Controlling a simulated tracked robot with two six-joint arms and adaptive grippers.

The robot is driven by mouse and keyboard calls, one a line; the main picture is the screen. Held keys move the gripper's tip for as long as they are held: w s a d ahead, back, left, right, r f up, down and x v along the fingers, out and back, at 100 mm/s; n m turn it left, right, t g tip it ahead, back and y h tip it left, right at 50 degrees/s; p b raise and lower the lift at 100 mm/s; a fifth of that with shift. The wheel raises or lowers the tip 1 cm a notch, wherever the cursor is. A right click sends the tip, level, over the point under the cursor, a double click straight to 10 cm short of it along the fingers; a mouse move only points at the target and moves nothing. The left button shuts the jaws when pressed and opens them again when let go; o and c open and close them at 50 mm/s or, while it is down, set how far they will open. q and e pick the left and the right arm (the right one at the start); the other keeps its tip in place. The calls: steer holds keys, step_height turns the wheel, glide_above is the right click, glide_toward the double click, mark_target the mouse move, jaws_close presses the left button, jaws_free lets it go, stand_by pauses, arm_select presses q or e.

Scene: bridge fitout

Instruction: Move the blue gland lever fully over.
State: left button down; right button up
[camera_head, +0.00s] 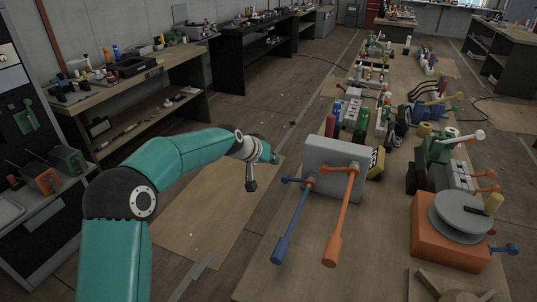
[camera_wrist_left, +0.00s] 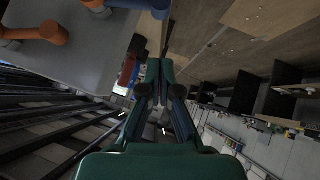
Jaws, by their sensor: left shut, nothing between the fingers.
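The blue gland lever (camera_head: 296,217) is on the front of a grey box (camera_head: 335,153) and slants down and left to a thick handle end. Its blue pivot shows at the top edge of the left wrist view (camera_wrist_left: 157,6). An orange lever (camera_head: 342,215) hangs beside it on the right. My right gripper is not in view.
The grey box stands on a long wooden bench (camera_head: 262,282) crowded with fittings. An orange block with a grey disc (camera_head: 462,216) is at the right. Shelved workbenches (camera_head: 150,84) line the left wall. The floor between is mostly clear.

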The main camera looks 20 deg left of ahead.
mark_target(297, 180)
arm_select(q)
step_height(297, 180, down, 6)
steer(key=w+d, duration=0.2)
steer(key=shift+p, duration=0.4)
